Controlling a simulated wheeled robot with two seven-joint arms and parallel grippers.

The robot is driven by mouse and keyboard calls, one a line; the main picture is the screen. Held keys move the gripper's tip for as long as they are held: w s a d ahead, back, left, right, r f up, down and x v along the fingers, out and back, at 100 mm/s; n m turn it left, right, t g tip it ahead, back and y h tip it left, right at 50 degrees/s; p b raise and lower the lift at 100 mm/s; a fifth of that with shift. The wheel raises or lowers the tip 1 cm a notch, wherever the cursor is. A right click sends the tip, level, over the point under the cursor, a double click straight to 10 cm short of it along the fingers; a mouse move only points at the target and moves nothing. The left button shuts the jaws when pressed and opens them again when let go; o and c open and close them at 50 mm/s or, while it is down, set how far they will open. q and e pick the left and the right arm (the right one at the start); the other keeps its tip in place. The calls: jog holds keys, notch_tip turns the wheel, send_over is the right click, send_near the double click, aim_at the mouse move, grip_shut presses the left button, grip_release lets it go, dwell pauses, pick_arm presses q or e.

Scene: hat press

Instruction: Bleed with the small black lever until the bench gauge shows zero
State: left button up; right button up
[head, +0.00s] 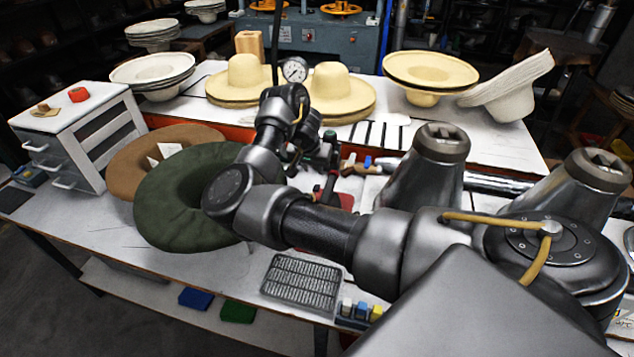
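The bench gauge (294,70), a round white dial, stands between two straw hats at the back of the bench. Its needle is too small to read. My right arm reaches in from the right and bends back at the middle of the bench. My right gripper (326,165) is small and dark there, below the gauge, among dark and red fittings. I cannot make out its fingers or whether it touches anything. I cannot pick out the small black lever among these dark parts; my arm may hide it. My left gripper is not in view.
A green ring cushion (180,205) and a brown one (150,150) lie left of my arm. A white drawer unit (75,125) stands far left. Straw hats (245,78) line the back. A metal grille (302,283) and small coloured blocks (362,309) lie at the front.

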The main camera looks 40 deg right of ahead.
aim_at(317, 186)
jog(key=b+x, duration=0.3)
jog(key=x, duration=0.7)
jog(key=shift+d+f, duration=0.1)
jog(key=shift+d, duration=0.05)
grip_shut()
